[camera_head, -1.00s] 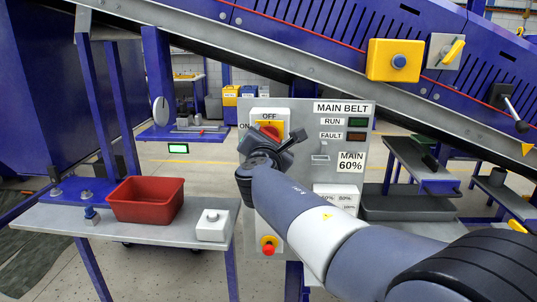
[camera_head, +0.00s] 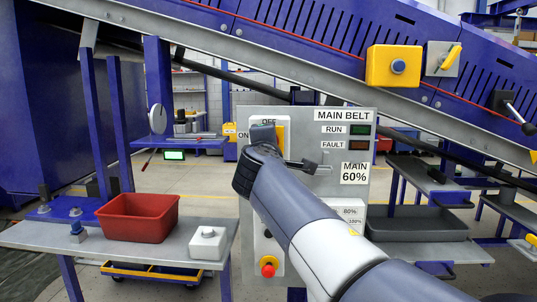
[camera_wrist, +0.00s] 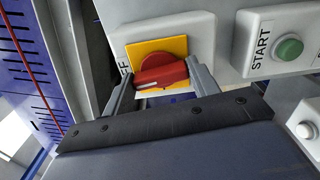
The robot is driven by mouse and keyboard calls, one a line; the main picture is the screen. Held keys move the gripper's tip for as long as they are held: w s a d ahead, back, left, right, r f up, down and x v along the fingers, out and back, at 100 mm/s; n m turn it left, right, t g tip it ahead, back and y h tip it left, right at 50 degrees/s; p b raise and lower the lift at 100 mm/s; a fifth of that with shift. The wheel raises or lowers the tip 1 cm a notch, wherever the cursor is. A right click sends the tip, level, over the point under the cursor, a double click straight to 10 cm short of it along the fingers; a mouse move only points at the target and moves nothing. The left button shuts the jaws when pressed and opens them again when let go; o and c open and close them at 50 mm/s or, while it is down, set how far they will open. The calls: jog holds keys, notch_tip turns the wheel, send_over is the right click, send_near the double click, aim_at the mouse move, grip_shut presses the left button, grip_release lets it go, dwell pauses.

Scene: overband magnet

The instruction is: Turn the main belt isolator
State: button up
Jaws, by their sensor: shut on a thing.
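The main belt isolator is a red rotary handle (camera_wrist: 162,74) on a yellow plate (camera_wrist: 150,48), set in a pale housing. In the head view, the yellow plate (camera_head: 281,136) shows beside my gripper on the grey MAIN BELT panel (camera_head: 310,118), under the OFF label. My gripper (camera_wrist: 158,78) is shut on the red handle, with one finger on each side of it. In the head view, my gripper (camera_head: 263,136) and wrist hide the handle and part of the ON/OFF labels.
A green START button (camera_wrist: 289,48) is near the gripper in the wrist view. A red stop button (camera_head: 268,267) sits low on the panel. A red bin (camera_head: 138,217) and white button box (camera_head: 208,243) stand on the left bench. The sloping conveyor crosses above.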

jog(key=shift+f+m+b, duration=0.15)
jog(key=shift+m+b, duration=0.25)
jog(key=shift+m, duration=0.1)
jog(key=o, duration=1)
jog(key=s+b, duration=0.1)
jog(key=s, duration=1)
jog(key=shift+a, duration=0.15)
jog(key=shift+w, duration=0.1)
